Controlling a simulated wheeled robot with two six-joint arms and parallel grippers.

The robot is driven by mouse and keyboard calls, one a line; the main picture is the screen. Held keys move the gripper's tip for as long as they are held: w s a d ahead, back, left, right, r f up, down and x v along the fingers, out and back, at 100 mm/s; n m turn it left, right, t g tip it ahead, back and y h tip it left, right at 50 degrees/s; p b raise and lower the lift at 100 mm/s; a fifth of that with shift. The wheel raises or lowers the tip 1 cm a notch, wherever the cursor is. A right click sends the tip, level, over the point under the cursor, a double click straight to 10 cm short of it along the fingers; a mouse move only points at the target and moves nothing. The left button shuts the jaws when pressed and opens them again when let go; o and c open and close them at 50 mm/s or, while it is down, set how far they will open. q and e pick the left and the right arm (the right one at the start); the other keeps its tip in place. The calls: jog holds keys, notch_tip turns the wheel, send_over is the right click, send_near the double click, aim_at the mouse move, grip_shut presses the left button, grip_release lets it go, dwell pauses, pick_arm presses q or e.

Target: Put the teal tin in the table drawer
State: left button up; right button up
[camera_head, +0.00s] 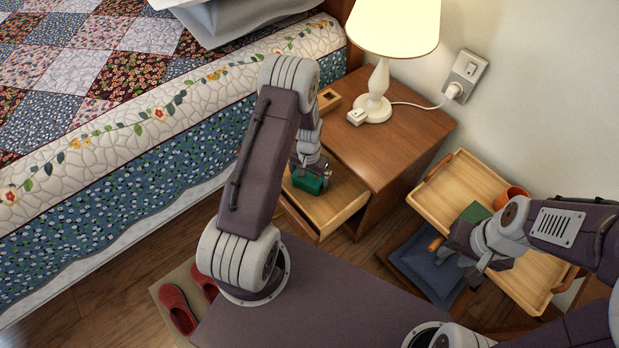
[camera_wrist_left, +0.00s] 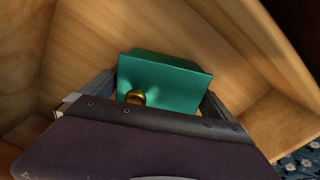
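The teal tin (camera_head: 307,181) is a small green box with a brass knob, seen close up in the left wrist view (camera_wrist_left: 170,82). It is inside the open table drawer (camera_head: 333,206), low over or on its wooden floor; I cannot tell whether it touches. The drawer's floor and walls surround it in the left wrist view (camera_wrist_left: 95,45). My left gripper (camera_head: 310,176) reaches down into the drawer with a finger on either side of the tin and appears closed on it. My right gripper (camera_head: 478,262) is over the tray at the right, its fingers apart and empty.
The bedside table (camera_head: 400,140) carries a lamp (camera_head: 375,90) and a small wooden box (camera_head: 328,99). A wooden tray (camera_head: 460,180) at the right holds a green item and an orange pot (camera_head: 509,195). A quilted bed is at the left; red slippers (camera_head: 178,308) lie on the floor.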

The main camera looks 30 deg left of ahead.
aim_at(309, 174)
pick_arm(q)
notch_tip(309, 174, up, 12)
jog(key=r+p, duration=0.1)
jog(key=p, duration=0.4)
jog(key=s+d+r+t, duration=0.1)
jog(key=s+d+r, duration=0.6)
jog(key=s+r, duration=0.5)
jog(key=shift+s+d, duration=0.2)
jog(key=shift+s, duration=0.45)
jog(key=shift+r, duration=0.1)
